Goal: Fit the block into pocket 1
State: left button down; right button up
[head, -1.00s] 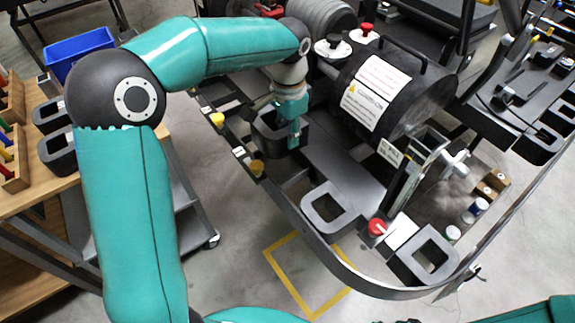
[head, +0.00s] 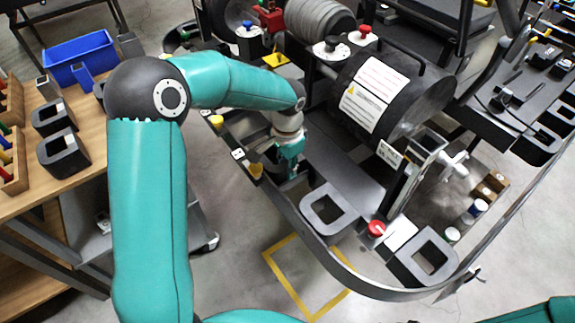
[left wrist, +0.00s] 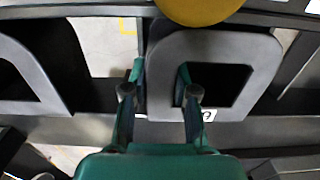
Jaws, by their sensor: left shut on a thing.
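The block (left wrist: 262,52) is a grey ring with a square opening, seen from above in the left wrist view. My left gripper (left wrist: 158,92) is shut on its left wall, one finger inside the opening and the other outside. I cannot tell which pocket is pocket 1, or whether the block is seated. My right gripper is out of view.
Two similar grey rings sit on the kart, one at the middle (head: 328,235) and one at the right (head: 428,283), with a red knob (head: 376,228) between. The black drum (head: 415,85) stands behind. More ring blocks (head: 70,163) and a blue bin (head: 80,50) are on the left table.

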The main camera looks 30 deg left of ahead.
pick_arm(q)
jog(key=c, duration=0.9)
grip_release()
jog(key=shift+r, duration=0.1)
notch_tip(320, 180, up, 12)
